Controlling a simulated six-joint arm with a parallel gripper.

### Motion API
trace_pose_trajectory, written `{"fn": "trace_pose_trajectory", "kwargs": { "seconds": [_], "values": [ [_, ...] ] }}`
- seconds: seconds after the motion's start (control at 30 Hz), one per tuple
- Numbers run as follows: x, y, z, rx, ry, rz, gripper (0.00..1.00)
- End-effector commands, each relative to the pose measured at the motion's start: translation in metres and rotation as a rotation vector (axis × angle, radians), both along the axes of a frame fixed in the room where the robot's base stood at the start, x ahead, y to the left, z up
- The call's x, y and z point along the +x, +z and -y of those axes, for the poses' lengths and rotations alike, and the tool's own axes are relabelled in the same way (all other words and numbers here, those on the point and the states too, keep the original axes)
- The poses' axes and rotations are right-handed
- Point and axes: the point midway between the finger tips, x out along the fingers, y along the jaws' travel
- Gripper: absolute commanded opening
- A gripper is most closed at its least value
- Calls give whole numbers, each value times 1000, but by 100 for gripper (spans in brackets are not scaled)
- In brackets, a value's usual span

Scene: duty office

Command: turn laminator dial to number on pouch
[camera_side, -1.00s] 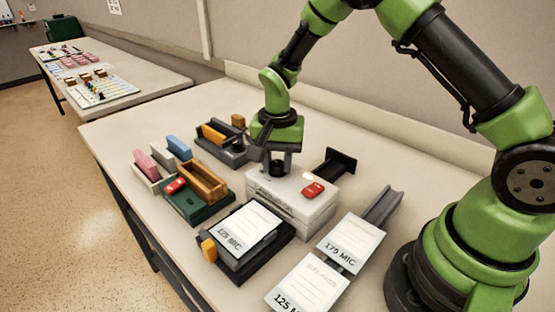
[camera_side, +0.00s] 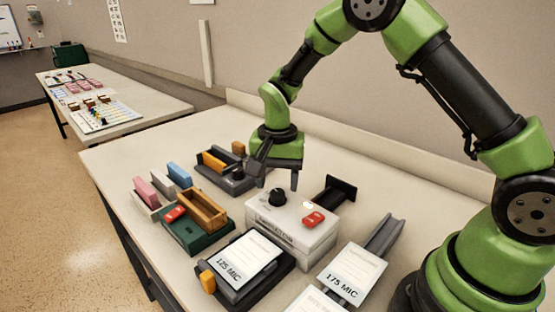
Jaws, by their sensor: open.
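The laminator (camera_side: 295,238) is a white box on the table, with a black dial (camera_side: 278,197) on its top. A red button (camera_side: 313,219) and a small lit lamp (camera_side: 308,204) are beside the dial. The dial's numbers are too small to read. A pouch marked 175 MIC (camera_side: 353,270) lies to the right. My gripper (camera_side: 276,183) is open and empty, above and behind the dial, apart from it.
A green holder (camera_side: 192,229) with a wooden block, pink and blue pieces, and a dark tray (camera_side: 222,178) with an orange piece stand left of the laminator. A black bracket (camera_side: 335,190) stands behind it. Another sheet (camera_side: 315,301) lies at the front. The table's back right is clear.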

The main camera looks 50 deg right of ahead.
Motion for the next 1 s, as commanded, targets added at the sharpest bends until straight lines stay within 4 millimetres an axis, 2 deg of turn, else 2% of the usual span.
{"fn": "trace_pose_trajectory", "kwargs": {
  "seconds": [0.1, 0.3, 0.47, 0.83, 0.93, 1.0],
  "values": [
    [1, 27, 0, 0, -1, 7, 57],
    [1, 60, 0, 0, 0, 5, 57],
    [0, 72, 0, 0, 0, 1, 57],
    [-1, 77, 0, 2, 5, 8, 57],
    [-8, 93, -1, 11, 33, 41, 57],
    [-19, 113, -2, 22, 70, 85, 57]
  ]
}}
